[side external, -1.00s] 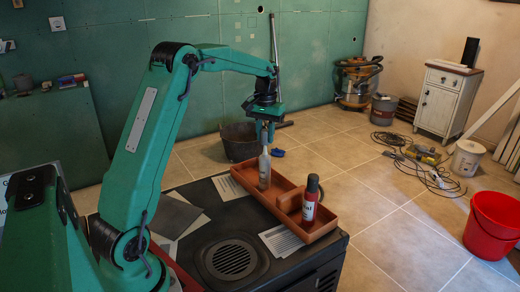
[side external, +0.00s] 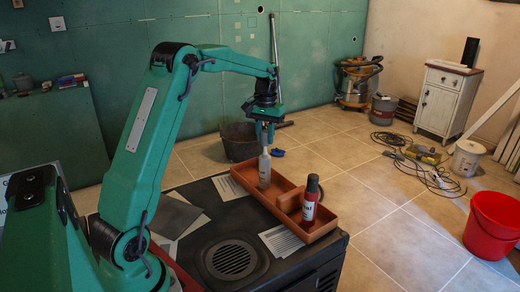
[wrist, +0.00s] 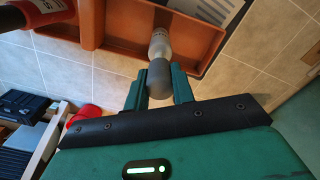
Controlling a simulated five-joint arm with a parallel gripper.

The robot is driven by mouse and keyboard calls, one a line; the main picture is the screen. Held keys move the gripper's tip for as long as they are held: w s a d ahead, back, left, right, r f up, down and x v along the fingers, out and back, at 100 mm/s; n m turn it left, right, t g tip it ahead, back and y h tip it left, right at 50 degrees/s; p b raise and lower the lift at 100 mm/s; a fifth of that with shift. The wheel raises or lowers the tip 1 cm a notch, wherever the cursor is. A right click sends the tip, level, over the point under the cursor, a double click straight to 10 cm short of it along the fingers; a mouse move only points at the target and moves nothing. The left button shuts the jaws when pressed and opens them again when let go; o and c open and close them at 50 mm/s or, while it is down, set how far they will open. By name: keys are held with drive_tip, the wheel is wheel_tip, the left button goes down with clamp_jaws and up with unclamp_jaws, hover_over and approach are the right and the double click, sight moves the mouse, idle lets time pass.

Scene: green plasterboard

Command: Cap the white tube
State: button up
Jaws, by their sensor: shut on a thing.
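The white tube (side external: 264,172) stands upright in the left, far compartment of a brown tray (side external: 315,236). It also shows in the wrist view (wrist: 160,45), just beyond the cap. My gripper (side external: 265,138) is directly above the tube, pointing down. In the wrist view, my gripper (wrist: 158,88) is shut on a grey cap (wrist: 159,78), with one green finger on each side. The cap lines up with the tube's top; I cannot tell if it is seated or only touching.
A red bottle (side external: 311,202) with a dark cap stands in the tray's right, near compartment. Printed sheets (side external: 281,243) lie beside the tray on the black table (side external: 200,195). A red bucket (side external: 493,225) stands on the floor.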

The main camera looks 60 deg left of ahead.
sight(265, 145)
drive_tip(key=shift+f, duration=2.15)
idle(3.1)
drive_tip(key=o, duration=1.5)
drive_tip(key=shift+r, duration=0.15)
drive_tip(key=shift+r, duration=3.4)
